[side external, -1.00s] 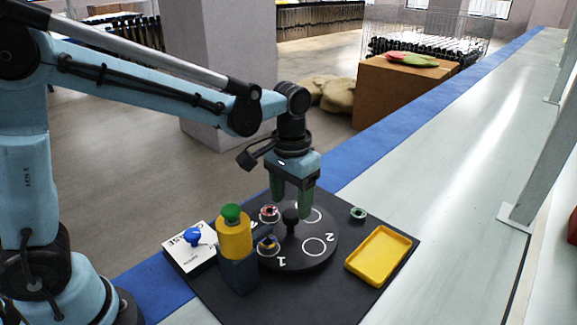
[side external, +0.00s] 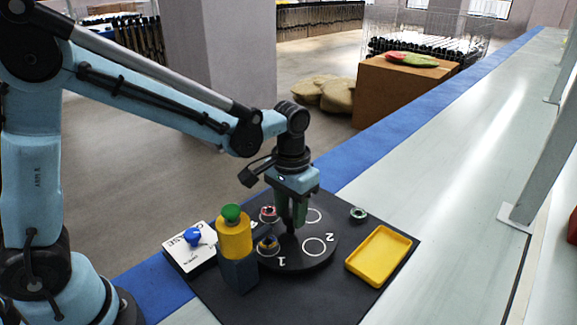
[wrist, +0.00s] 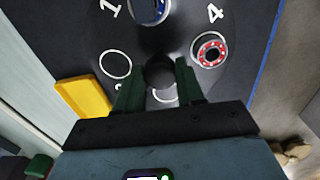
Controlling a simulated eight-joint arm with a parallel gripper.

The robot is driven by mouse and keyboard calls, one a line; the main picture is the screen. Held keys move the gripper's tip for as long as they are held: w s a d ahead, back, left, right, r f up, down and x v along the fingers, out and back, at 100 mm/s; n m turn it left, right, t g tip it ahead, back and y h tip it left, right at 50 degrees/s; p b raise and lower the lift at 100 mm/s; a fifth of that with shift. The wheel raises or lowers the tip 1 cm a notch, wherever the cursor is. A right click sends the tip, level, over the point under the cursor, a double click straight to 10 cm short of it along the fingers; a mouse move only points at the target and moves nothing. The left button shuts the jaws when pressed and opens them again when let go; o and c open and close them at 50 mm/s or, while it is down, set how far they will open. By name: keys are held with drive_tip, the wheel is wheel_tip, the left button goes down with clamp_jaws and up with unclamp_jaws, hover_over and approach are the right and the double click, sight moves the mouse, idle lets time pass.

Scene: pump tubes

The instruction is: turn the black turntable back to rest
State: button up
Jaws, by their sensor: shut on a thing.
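The black turntable (side external: 322,262) lies flat on a dark board, with white circles and numbers; 1 and 2 face the side camera. In the wrist view the turntable (wrist: 190,22) shows 1 and 4. A red ringed piece sits on it (side external: 268,213), by the 4 in the wrist view (wrist: 210,50). A blue and yellow piece (side external: 267,246) sits near the 1. My gripper (side external: 292,222) is down at the turntable's centre. Its green fingers (wrist: 158,82) are shut on the dark centre knob (wrist: 159,73), which they mostly hide in the side view.
A yellow cylinder with a green top (side external: 234,237) stands on a dark block close to the turntable's left. A white card with a blue knob (side external: 193,236) is further left. A yellow tray (side external: 379,255) lies right, and a small green ringed piece (side external: 358,214) sits behind it.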

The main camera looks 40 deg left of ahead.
clamp_jaws()
drive_tip(key=shift+n, duration=4.5)
drive_tip(key=o, duration=1)
unclamp_jaws()
drive_tip(key=shift+r, duration=0.1)
